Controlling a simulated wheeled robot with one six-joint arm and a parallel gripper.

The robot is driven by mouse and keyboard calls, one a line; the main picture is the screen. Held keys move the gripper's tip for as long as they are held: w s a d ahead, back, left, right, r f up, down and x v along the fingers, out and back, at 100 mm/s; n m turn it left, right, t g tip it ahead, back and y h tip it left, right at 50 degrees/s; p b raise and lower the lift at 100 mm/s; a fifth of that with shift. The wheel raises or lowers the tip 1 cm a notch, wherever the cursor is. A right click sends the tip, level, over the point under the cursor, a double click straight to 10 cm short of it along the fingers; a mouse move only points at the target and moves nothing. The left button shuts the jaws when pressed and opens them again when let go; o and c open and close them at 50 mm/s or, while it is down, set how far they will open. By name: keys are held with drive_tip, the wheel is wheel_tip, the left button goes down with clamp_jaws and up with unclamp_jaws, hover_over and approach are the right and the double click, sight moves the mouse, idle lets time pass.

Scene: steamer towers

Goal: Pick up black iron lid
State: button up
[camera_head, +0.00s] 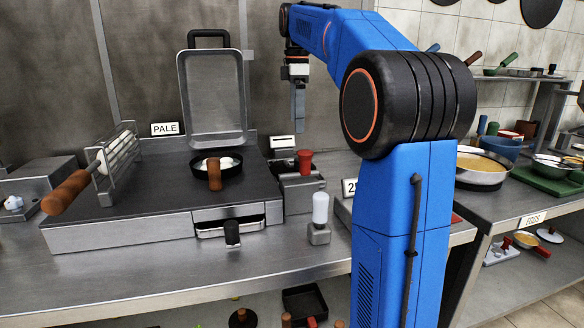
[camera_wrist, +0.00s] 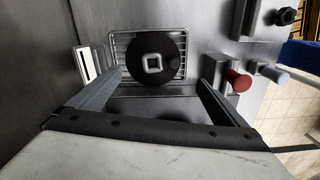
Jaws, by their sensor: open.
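A round black lid (camera_wrist: 170,76) with a pale square handle at its centre lies on a wire rack (camera_wrist: 117,43) in the wrist view. I cannot make this lid out clearly in the head view. My gripper (camera_wrist: 160,83) is open and empty, its two fingers spread to the left and right of the lid's near side in the picture. In the head view my gripper (camera_head: 298,125) hangs pointing down, above the area behind the red-topped knob, clear of the counter.
A red knob (camera_wrist: 237,80) stands right of the rack, with a pale knob (camera_wrist: 275,75) beyond it. A small card (camera_wrist: 90,62) stands left of the rack. A griddle with an upright raised cover (camera_head: 212,95) and a black pan (camera_head: 232,172) is at left.

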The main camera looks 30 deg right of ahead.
sight(297, 159)
wheel_tip(297, 159, down, 14)
drive_tip(key=shift+d+r, duration=0.15)
drive_tip(key=shift+r, duration=0.1)
idle(0.4)
drive_tip(key=c, duration=1.4)
